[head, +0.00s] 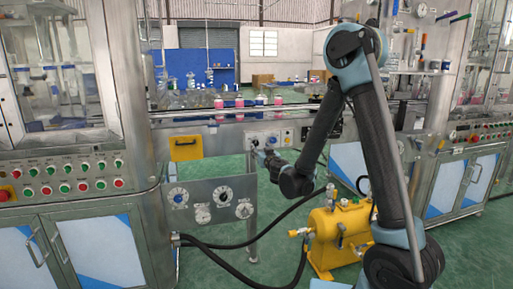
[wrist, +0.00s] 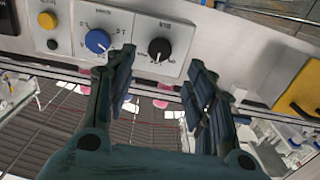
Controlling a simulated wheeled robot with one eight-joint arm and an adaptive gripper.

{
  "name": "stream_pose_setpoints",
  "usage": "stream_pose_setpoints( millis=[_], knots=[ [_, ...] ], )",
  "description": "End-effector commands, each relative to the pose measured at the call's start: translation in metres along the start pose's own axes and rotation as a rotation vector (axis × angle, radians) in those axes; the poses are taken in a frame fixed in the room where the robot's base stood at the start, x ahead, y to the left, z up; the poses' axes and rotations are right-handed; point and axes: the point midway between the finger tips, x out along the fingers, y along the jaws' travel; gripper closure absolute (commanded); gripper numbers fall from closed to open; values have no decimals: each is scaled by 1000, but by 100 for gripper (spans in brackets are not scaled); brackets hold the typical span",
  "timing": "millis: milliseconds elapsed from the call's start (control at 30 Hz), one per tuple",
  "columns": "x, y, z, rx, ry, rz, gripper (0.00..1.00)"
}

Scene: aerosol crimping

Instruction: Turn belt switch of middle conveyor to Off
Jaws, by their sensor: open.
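The middle conveyor's control plate (head: 265,139) is on its front rail. In the wrist view, the plate shows a blue knob (wrist: 97,40) and a black knob (wrist: 160,48), each with a printed dial. The labels are too small to read, so I cannot tell which knob is the belt switch or how it is set. My gripper (wrist: 160,82) is open and empty, its two fingers apart, just short of the plate, with the black knob showing between the fingertips. In the head view my gripper (head: 259,152) is in front of the plate and partly covers it.
A yellow handle plate (head: 186,147) is left of the controls. Below it is a panel with dials (head: 209,203). A yellow machine (head: 340,232) with black hoses stands on the floor. Pink bottles (head: 239,102) stand on the conveyor.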

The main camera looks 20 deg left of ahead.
Motion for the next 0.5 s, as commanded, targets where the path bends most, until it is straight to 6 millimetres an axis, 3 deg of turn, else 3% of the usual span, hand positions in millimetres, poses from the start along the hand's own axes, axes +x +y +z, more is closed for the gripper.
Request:
stream_pose_setpoints(
  millis=[200,500],
  knots=[
    [39,1,0,0,0,2,51],
    [71,0,0,0,0,1,51]
  ],
)
